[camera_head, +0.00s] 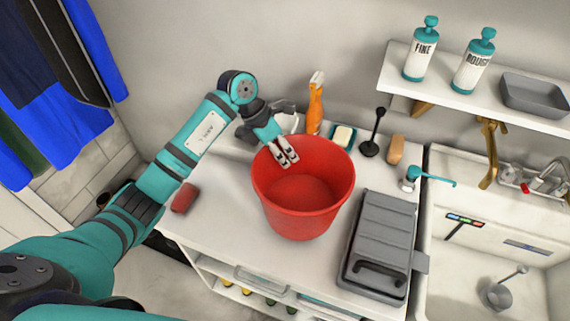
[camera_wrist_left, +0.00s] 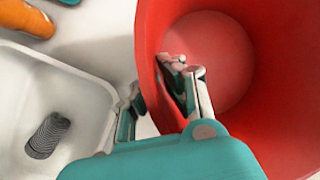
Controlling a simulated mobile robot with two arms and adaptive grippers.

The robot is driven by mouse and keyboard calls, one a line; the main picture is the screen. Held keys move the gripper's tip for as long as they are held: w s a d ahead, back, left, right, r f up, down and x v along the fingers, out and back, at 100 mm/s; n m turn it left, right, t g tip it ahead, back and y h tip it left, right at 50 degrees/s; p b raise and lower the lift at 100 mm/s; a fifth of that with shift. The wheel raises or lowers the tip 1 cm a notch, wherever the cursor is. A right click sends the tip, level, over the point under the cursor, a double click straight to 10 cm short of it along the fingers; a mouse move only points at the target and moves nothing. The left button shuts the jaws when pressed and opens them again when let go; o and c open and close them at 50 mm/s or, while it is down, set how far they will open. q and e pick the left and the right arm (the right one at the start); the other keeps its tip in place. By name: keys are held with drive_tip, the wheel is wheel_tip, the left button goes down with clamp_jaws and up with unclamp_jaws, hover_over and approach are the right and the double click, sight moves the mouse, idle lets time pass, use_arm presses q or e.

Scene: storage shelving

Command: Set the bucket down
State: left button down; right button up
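A large red bucket (camera_head: 299,213) is upright and empty over the white counter, left of the grey case; I cannot tell whether its base touches the counter. My left gripper (camera_head: 287,157) is at the bucket's far left rim, pointing down. In the left wrist view, the gripper (camera_wrist_left: 168,78) has one finger inside the bucket (camera_wrist_left: 270,95) against its wall. The other finger is outside, its tip hidden by the wall. The fingers look closed on the rim. My right gripper is not in view.
The white counter (camera_head: 232,197) holds a dark red block (camera_head: 184,197) at left and a grey case (camera_head: 378,243) close right of the bucket. An orange spray bottle (camera_head: 315,108), soap dish (camera_head: 343,136) and black plunger-like tool (camera_head: 371,147) stand behind. A sink (camera_head: 450,285) lies right.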

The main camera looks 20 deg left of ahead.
sight(292, 172)
use_arm(q)
wheel_tip(292, 172, down, 3)
drive_tip(key=shift+r, duration=0.2)
drive_tip(key=shift+f, duration=0.25)
drive_tip(key=c, duration=2)
unclamp_jaws()
drive_tip(key=shift+f, duration=0.2)
drive_tip(key=o, duration=0.5)
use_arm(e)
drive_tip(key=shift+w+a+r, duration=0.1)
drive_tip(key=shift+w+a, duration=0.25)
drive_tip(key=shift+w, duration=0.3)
